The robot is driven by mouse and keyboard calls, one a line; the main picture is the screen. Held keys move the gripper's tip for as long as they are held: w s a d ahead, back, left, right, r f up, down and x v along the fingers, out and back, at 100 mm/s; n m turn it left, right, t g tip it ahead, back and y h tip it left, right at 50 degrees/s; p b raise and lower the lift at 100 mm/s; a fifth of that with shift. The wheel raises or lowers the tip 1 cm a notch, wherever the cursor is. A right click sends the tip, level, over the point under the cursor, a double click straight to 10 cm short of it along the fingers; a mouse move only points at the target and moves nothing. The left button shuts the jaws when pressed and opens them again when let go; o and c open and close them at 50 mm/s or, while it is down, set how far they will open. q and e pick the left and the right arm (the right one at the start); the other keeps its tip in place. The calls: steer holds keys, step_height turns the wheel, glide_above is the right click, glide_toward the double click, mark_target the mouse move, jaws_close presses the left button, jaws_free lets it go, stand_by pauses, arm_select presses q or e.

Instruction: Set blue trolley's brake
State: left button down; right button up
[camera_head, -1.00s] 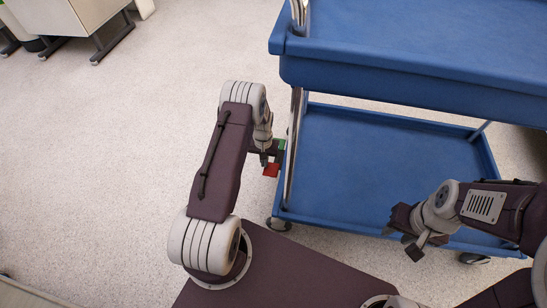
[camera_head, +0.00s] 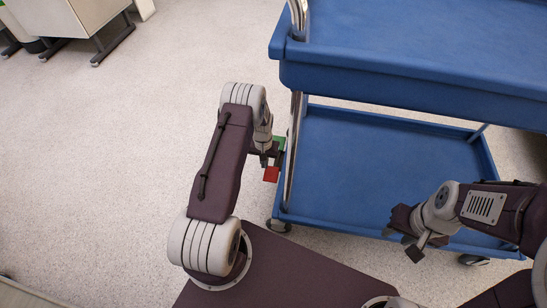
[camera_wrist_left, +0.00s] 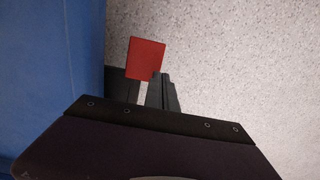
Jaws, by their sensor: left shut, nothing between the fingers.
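The blue trolley (camera_head: 390,150) stands at the right in the head view, with an upper and a lower tray. A small red tab (camera_head: 271,174) and a green tab (camera_head: 279,143) sit by its near left post, probably the brake lever. My left gripper (camera_head: 265,161) is shut and empty, right beside the red tab. In the left wrist view, the red tab (camera_wrist_left: 146,58) lies just past the fingertips (camera_wrist_left: 148,88) and partly overlaps them; I cannot tell whether they touch. The green tab is hidden there. My right gripper (camera_head: 413,240) is over the lower tray's front edge.
The trolley's castors (camera_head: 279,225) rest on the speckled floor (camera_head: 110,150), which is clear to the left. A chrome post (camera_head: 293,145) rises close to my left gripper. A pale cabinet (camera_head: 80,20) with dark feet stands at the far top left.

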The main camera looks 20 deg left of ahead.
step_height(320, 180, up, 5)
steer(key=p, duration=0.4)
steer(key=shift+r, duration=0.1)
stand_by(0.3)
